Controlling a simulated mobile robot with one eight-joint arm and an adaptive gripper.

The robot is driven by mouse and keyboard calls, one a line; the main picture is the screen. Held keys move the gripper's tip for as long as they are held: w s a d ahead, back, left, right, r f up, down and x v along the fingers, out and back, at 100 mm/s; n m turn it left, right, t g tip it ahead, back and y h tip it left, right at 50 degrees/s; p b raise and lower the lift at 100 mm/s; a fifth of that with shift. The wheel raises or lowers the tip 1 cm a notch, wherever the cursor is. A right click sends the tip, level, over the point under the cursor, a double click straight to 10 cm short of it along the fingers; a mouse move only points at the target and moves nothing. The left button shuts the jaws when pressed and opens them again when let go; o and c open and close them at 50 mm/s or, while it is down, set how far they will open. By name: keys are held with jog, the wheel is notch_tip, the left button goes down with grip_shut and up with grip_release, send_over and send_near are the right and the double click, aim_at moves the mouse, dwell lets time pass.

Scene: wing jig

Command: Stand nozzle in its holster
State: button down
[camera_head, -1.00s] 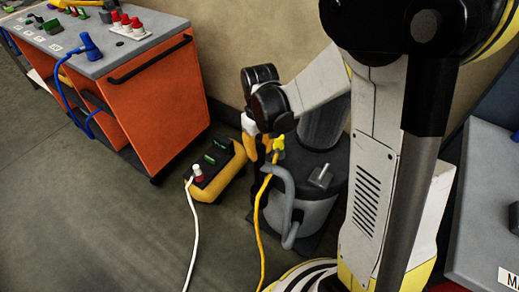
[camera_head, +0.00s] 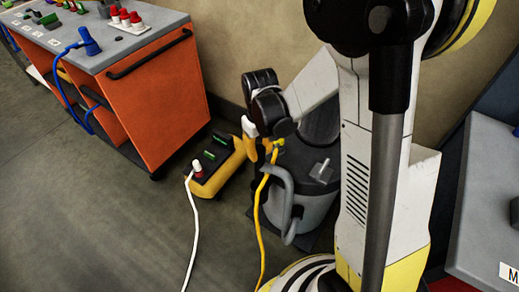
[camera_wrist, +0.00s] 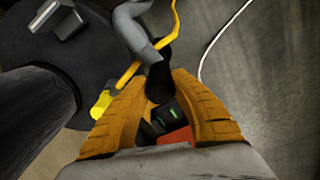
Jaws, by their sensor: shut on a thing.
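My gripper (camera_wrist: 163,78) has yellow-orange fingers shut on the dark nozzle (camera_wrist: 158,88) at the end of a grey hose (camera_wrist: 131,25) in the wrist view. In the head view my gripper (camera_head: 262,152) is beside the drum-shaped grey vacuum (camera_head: 316,203), at its upper left. The hose (camera_head: 287,190) bends down along the vacuum's near side. The nozzle is mostly hidden there by the fingers. I cannot make out the holster in either view.
A yellow cable (camera_head: 257,215) with a yellow plug (camera_wrist: 103,103) runs close by the gripper. A yellow-and-black power box (camera_head: 214,165) with a white cable (camera_head: 193,235) lies to the left. An orange cart (camera_head: 165,105) stands farther left. A grey table (camera_head: 482,200) is at right.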

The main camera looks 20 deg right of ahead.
jog(key=shift+f, duration=0.15)
jog(key=c, duration=1.2)
grip_release()
jog(key=shift+o, duration=0.2)
notch_tip(320, 180, up, 12)
jog(key=shift+r, duration=0.1)
jog(key=s+r+m+t, duration=0.3)
jog(key=s+r+t, duration=0.4)
jog(key=s, duration=0.5)
jog(key=shift+s, duration=0.35)
